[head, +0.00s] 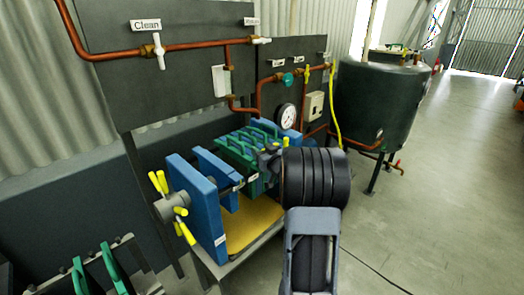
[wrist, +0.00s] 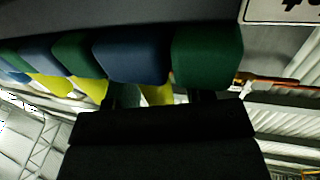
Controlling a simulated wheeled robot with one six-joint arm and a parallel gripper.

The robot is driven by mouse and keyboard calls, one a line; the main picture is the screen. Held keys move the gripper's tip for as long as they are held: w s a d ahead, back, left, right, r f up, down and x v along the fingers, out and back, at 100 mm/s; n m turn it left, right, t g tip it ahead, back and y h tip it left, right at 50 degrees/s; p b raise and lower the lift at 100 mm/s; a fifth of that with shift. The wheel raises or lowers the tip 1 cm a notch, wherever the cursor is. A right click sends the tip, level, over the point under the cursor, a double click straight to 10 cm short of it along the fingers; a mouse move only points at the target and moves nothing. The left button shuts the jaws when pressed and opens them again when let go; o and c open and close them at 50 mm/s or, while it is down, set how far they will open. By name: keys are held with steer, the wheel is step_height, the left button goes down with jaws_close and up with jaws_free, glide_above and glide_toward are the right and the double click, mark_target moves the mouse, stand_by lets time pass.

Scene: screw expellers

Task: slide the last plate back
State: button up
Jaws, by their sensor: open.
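The filter press stands in the middle of the head view, with a row of green plates (head: 237,152) with loop handles between blue end plates. A blue plate (head: 217,172) stands apart from the green ones, nearer the big blue front plate (head: 190,200). My gripper (head: 268,160) is at the right side of the green plates, partly hidden by my arm. In the wrist view my open gripper (wrist: 162,97) is close to a green plate edge (wrist: 207,57) and a blue one (wrist: 131,55). I cannot tell whether it touches them.
A yellow tray (head: 250,222) lies under the press. A yellow-handled screw wheel (head: 172,207) is at its front. Copper pipes with valves (head: 159,51) and a gauge (head: 287,116) are behind. A dark tank (head: 378,105) stands right. More green plates (head: 95,272) are at lower left. The floor at right is clear.

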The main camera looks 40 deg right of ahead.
jaws_close()
stand_by(0.4)
